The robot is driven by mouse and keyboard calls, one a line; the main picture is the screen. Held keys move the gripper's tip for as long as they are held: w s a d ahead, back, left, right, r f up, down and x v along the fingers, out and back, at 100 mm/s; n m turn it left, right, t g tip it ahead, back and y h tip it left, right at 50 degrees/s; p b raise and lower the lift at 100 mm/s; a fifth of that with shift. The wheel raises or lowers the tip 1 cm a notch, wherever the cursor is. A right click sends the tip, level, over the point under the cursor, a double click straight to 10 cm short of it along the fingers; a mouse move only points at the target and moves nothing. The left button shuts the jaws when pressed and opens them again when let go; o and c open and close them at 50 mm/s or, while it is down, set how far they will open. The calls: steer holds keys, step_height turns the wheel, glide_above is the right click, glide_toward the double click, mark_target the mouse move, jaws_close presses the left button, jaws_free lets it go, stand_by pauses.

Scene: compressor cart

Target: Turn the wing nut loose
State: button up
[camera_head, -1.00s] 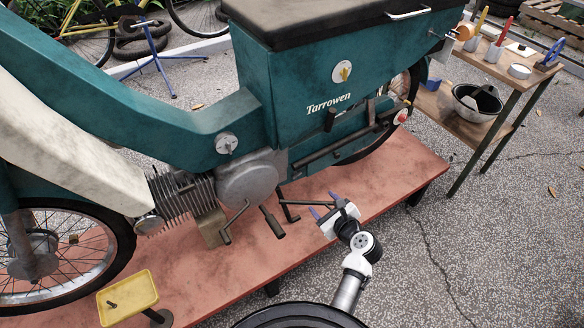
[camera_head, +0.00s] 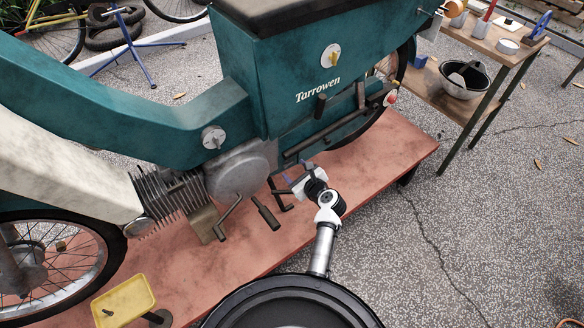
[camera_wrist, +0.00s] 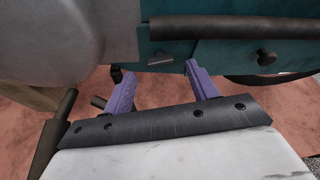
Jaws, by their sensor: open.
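The teal moped (camera_head: 290,85) stands on a red platform. In the wrist view, a small grey flat-sided fitting (camera_wrist: 165,60) sits on its lower teal panel, ahead of and between my fingertips; it may be the wing nut, but I cannot tell for sure. A dark round knob (camera_wrist: 266,57) is to its right. My gripper (camera_head: 294,172) is low beside the moped, right of the engine. In the wrist view its two purple fingers (camera_wrist: 158,75) are apart with nothing held. A silver disc with a raised tab (camera_head: 213,137) and a yellow piece on a white disc (camera_head: 332,57) show higher up.
Dark pedal and lever arms (camera_head: 265,212) stick out left of my gripper. A dark bar (camera_wrist: 230,28) runs above the fingers. A yellow tray (camera_head: 124,300) is at front left. A wooden workbench (camera_head: 487,52) stands at back right. The red platform (camera_head: 370,165) is bare right of my gripper.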

mark_target(289, 165)
steer(key=shift+x, duration=1.6)
steer(key=c, duration=1)
